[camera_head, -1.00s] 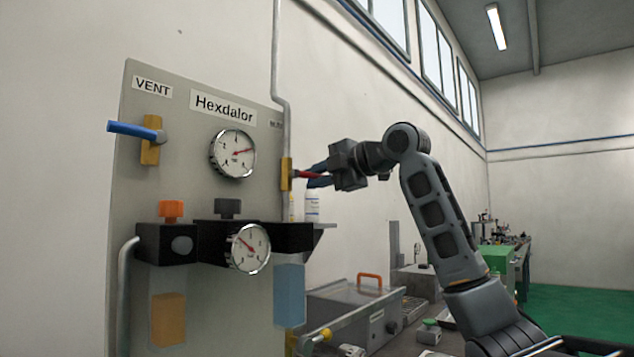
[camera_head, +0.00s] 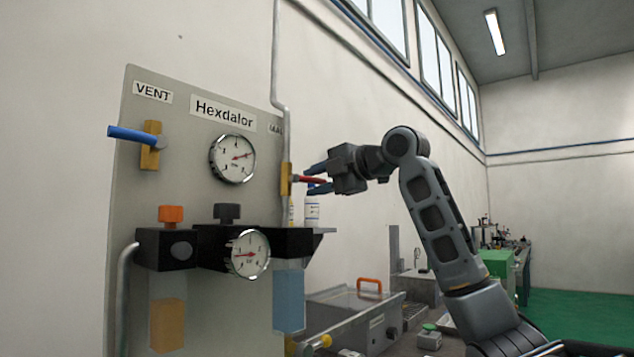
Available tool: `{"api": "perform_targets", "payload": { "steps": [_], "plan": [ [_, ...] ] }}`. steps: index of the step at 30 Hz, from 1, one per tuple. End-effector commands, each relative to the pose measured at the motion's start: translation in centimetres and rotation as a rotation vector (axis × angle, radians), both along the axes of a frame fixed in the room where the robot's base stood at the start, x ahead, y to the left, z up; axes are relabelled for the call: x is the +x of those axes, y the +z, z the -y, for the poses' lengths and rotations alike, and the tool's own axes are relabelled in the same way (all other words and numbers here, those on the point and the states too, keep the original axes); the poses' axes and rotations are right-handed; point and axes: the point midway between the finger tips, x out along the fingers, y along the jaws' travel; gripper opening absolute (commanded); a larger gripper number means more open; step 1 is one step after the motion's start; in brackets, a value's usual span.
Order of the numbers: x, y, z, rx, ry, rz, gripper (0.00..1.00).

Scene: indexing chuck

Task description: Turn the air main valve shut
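The main valve has a brass-yellow body (camera_head: 286,180) at the right edge of the grey panel, under a label that is partly cut off. Its red lever (camera_head: 312,180) sticks out to the right, nearly level. My gripper (camera_head: 316,180) comes from the right, with one blue fingertip above the lever and one below it. The fingers look spread, with the lever between them. Contact is too small to tell. The lever's far end is hidden by the gripper.
The grey panel (camera_head: 190,100) also carries a blue VENT lever (camera_head: 135,134), an upper gauge (camera_head: 232,158) and a lower gauge (camera_head: 248,254). A white bottle (camera_head: 312,208) stands on a shelf just below my gripper. A bench with equipment lies below right.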

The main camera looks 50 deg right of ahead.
Motion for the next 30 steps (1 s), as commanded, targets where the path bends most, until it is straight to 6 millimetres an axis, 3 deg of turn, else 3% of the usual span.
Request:
{"api": "perform_targets", "payload": {
  "steps": [16,30],
  "plan": [
    [-6.9,1.3,0.3,-0.001,-0.001,0.001,0.36],
    [-7.6,1.5,0.2,0.000,0.000,0.000,0.36]
  ]
}}
